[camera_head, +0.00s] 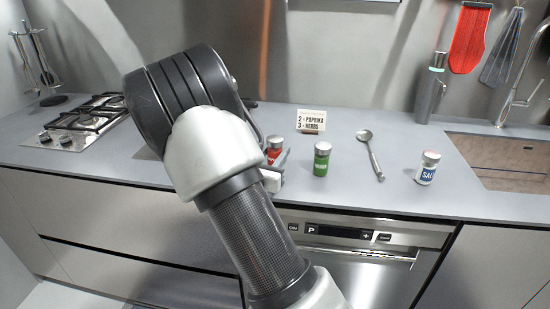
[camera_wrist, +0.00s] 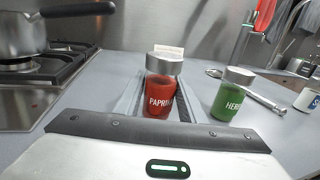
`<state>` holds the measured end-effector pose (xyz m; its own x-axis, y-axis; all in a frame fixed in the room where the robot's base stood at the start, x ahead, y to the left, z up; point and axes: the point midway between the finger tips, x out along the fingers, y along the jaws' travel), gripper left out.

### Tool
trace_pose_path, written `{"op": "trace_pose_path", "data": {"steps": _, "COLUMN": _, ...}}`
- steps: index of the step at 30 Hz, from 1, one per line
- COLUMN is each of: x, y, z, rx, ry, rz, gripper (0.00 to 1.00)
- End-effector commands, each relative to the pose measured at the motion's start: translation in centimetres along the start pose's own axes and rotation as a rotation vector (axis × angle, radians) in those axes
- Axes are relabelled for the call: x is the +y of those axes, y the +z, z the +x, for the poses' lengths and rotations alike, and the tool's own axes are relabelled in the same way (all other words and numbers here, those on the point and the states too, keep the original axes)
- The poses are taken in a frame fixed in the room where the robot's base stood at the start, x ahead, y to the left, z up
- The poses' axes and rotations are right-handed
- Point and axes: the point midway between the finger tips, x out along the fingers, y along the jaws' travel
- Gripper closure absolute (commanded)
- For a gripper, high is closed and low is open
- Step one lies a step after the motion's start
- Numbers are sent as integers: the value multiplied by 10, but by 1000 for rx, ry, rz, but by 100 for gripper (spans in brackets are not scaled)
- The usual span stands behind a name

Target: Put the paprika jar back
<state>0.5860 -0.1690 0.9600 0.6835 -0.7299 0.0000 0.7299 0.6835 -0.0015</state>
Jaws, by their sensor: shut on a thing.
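The paprika jar (camera_wrist: 160,92) is red with a silver lid and stands upright between the fingers of my gripper (camera_wrist: 160,103) in the wrist view. My gripper is shut on it. In the head view the jar (camera_head: 274,152) shows just past my arm, which hides part of it. Whether its base touches the counter cannot be told. The green herbs jar (camera_head: 321,160) stands upright on the counter to its right, also seen in the wrist view (camera_wrist: 230,97). A small sign (camera_head: 311,121) behind the jars lists "2 - PAPRIKA" and "3 - HERBS"; its top line is too small to read.
A ladle (camera_head: 372,157) lies right of the herbs jar, then a salt jar (camera_head: 428,168) near the sink (camera_head: 500,160). A gas hob (camera_head: 85,122) is at the left. Bare grey counter (camera_head: 345,185) lies in front of the jars.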

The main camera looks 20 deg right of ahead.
Motion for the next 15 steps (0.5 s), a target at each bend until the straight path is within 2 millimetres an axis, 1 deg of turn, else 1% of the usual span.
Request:
{"op": "trace_pose_path", "data": {"steps": 1, "x": 0, "y": -8, "z": 0, "rx": 0, "ry": 0, "rz": -1, "gripper": 88}}
{"op": "trace_pose_path", "data": {"steps": 2, "x": 0, "y": -9, "z": 0, "rx": 0, "ry": 0, "rz": 0, "gripper": 88}}
{"op": "trace_pose_path", "data": {"steps": 8, "x": 0, "y": -8, "z": 0, "rx": -1, "ry": 0, "rz": 2, "gripper": 88}}
{"op": "trace_pose_path", "data": {"steps": 12, "x": 0, "y": -12, "z": 0, "rx": -1, "ry": 0, "rz": 1, "gripper": 88}}
{"op": "trace_pose_path", "data": {"steps": 13, "x": 0, "y": -11, "z": 0, "rx": 0, "ry": 0, "rz": 1, "gripper": 60}}
{"op": "trace_pose_path", "data": {"steps": 15, "x": 0, "y": -11, "z": 0, "rx": 0, "ry": 0, "rz": 1, "gripper": 49}}
